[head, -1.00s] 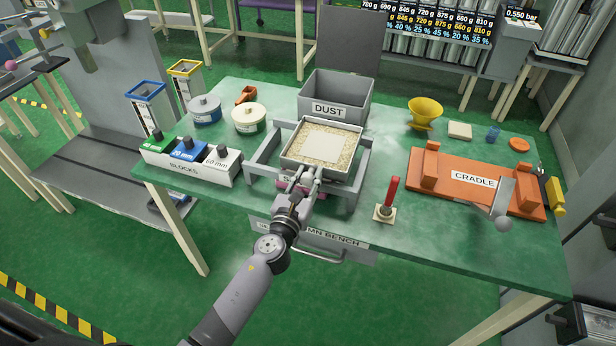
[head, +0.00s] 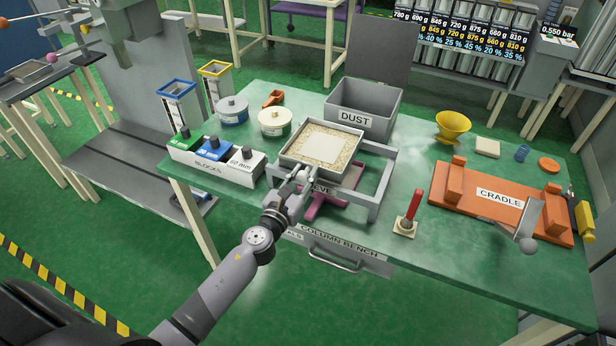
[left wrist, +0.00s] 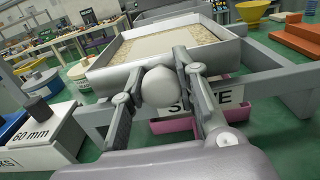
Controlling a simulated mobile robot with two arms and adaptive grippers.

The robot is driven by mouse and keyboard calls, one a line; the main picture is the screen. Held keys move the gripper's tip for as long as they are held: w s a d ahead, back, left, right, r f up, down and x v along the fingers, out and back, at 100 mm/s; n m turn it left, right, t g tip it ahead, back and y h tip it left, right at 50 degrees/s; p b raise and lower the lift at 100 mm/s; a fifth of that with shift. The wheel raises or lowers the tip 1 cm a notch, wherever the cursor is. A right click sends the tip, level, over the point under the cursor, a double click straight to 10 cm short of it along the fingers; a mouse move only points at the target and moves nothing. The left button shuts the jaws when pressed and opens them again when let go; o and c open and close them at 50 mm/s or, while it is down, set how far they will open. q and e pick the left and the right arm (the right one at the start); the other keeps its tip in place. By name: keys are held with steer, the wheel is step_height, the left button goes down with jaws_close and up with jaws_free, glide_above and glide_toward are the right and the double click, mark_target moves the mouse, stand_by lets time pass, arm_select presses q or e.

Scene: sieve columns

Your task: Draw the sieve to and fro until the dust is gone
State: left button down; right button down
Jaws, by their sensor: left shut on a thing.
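The sieve (head: 295,166) is a grey square tray of pale grains with a whitish square in the middle. It rests on a grey rail frame (head: 378,187), toward the frame's left end. My left gripper (head: 299,183) is shut on the sieve's front knob, which shows between the fingers in the left wrist view (left wrist: 161,88). A magenta part (head: 330,198) shows under the frame, partly hidden. I cannot tell how much dust is in the grains. My right gripper is not in view.
A grey DUST bin (head: 352,121) stands behind the sieve. Labelled blocks (head: 213,165) and two round tins stand to the left. A red lever (head: 411,212), the orange cradle (head: 497,199) and a yellow funnel (head: 453,126) are to the right. The bench front is clear.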

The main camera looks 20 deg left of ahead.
arm_select(q)
steer(key=c, duration=1.2)
jaws_free()
steer(key=s, duration=1.2)
steer(key=shift+a, duration=0.2)
